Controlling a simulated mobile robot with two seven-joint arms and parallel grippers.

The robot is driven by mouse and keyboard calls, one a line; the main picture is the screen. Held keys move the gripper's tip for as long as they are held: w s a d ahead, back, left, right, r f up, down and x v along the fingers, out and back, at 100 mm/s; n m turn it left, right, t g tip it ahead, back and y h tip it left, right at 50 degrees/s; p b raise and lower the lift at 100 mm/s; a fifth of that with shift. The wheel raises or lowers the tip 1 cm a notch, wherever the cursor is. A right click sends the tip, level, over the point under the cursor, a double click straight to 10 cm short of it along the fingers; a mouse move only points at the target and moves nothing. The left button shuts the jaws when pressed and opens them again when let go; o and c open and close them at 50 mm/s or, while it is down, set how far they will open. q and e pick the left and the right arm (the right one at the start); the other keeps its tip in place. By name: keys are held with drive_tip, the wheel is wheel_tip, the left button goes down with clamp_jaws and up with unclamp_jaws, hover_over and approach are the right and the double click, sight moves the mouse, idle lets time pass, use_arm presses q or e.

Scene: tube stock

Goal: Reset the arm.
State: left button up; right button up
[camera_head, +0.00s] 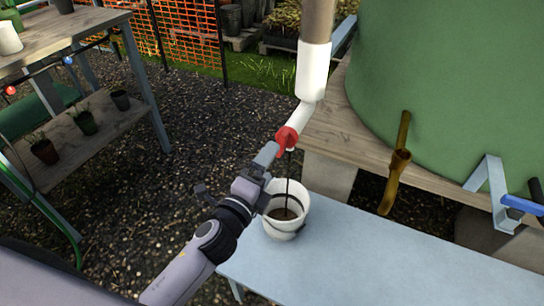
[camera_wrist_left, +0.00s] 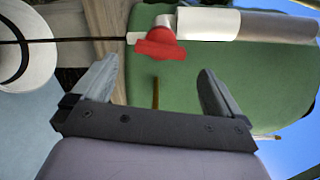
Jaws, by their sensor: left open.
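My left gripper (camera_head: 266,155) reaches in from the lower left, close to a red valve handle (camera_head: 286,138) on a white pipe (camera_head: 313,72). In the left wrist view the gripper (camera_wrist_left: 156,84) is open with nothing between its fingers. The red handle (camera_wrist_left: 160,44) shows beyond the fingertips, apart from them. A thin dark stream (camera_head: 287,170) runs from the pipe's outlet into a white bucket (camera_head: 284,230), which holds dark contents. The bucket stands on a pale blue table (camera_head: 370,265). My right gripper is not in view.
A large green tank (camera_head: 450,80) stands on a wooden platform (camera_head: 345,130) at the right, with a brown spout-like piece (camera_head: 396,170) and a blue-handled tap (camera_head: 522,205) in front. A wooden shelf (camera_head: 125,122) with several pots is at the left. Gravel lies between.

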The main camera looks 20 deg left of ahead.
use_arm(q)
drive_tip(key=shift+s+a, duration=0.15)
drive_tip(key=shift+s, duration=0.45)
drive_tip(key=s+a+f+n+g+y, duration=0.1)
drive_tip(key=s+a+f+n+g, duration=0.25)
drive_tip(key=s+f+n, duration=0.5)
drive_tip(key=s+a+f+n+g, duration=0.2)
drive_tip(key=s+f+n+g, duration=0.3)
drive_tip(key=s+n, duration=0.5)
wheel_tip(320, 180, up, 9)
drive_tip(key=n+t+p, duration=0.1)
drive_tip(key=p, duration=1.2)
drive_tip(key=shift+s+a, duration=0.3)
drive_tip(key=shift+a, duration=0.15)
